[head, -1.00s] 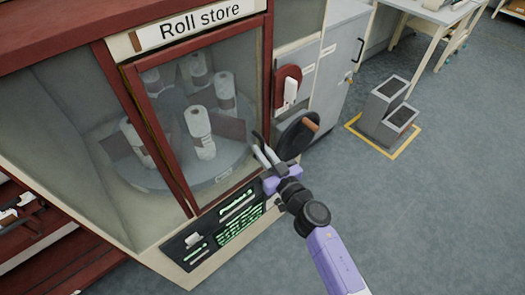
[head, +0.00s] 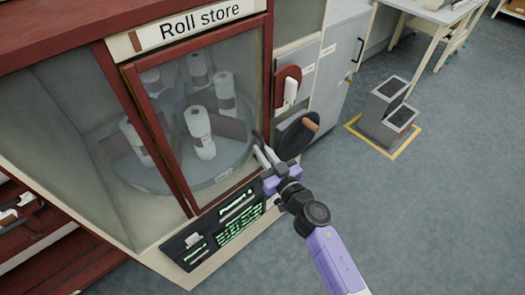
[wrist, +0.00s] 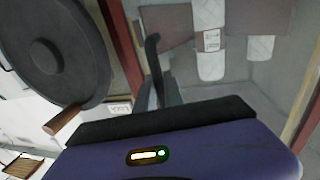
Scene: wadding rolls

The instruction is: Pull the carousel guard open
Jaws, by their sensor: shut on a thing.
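The carousel guard (head: 188,192) is a red-framed clear door on the front of the roll store, and it looks closed. Behind it, white rolls (head: 201,133) stand on a round grey carousel (head: 150,178). A dark handle (head: 257,138) is at the guard's right edge; it also shows in the wrist view (wrist: 153,62). My gripper (head: 262,154) is shut on the handle, its fingers partly hiding it. In the wrist view the gripper body covers the lower part and the handle's grasped part is hard to see.
A dark handwheel (head: 291,143) with a wooden knob sits just right of my gripper. A red plate with a white lever (head: 290,91) is above it. A dark panel with green text (head: 238,222) is below the guard.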

